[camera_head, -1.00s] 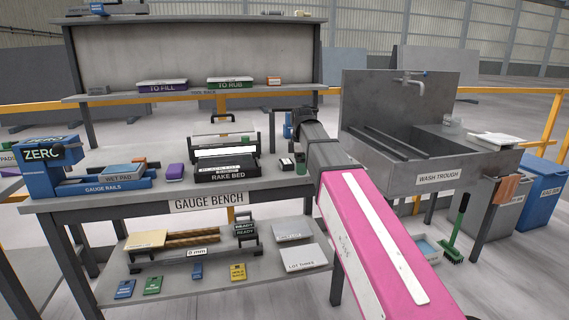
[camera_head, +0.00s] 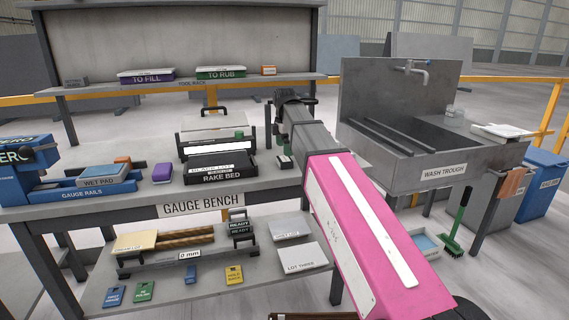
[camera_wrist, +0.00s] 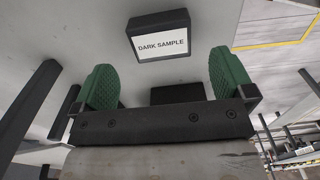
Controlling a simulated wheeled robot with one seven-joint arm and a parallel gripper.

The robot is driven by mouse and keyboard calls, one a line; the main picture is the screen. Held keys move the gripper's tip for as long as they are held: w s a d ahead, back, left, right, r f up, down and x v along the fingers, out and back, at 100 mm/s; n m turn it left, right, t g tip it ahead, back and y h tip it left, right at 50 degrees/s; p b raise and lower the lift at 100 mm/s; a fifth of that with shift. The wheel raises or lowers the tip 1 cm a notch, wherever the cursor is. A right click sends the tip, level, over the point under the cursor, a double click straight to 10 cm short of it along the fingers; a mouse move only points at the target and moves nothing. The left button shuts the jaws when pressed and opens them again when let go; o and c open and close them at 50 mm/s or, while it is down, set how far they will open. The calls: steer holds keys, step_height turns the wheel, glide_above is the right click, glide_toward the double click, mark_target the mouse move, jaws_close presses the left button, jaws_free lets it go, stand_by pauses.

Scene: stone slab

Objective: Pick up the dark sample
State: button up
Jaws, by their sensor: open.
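The dark sample (camera_wrist: 160,37) is a small black block with a white label reading "DARK SAMPLE", in the upper middle of the wrist view on a pale grey surface. My gripper (camera_wrist: 165,80) has two green ridged fingertips spread wide, with nothing between them touching either one. The sample is beyond the fingertips and apart from them. In the head view my gripper (camera_head: 291,97) is a dark shape above the bench's right end, its fingers unclear. A small dark block with a pale label (camera_head: 284,162) is below it; its label is too small to read.
The gauge bench (camera_head: 250,206) carries the rake bed (camera_head: 222,168), a purple block (camera_head: 162,172), the wet pad (camera_head: 105,176) and the gauge rails (camera_head: 85,193). A tool rack shelf (camera_head: 195,87) is behind. The wash trough (camera_head: 444,172) stands to the right.

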mark_target(285, 159)
steer(key=shift+f, duration=2.9)
steer(key=c, duration=1.1)
steer(key=shift+r, duration=0.15)
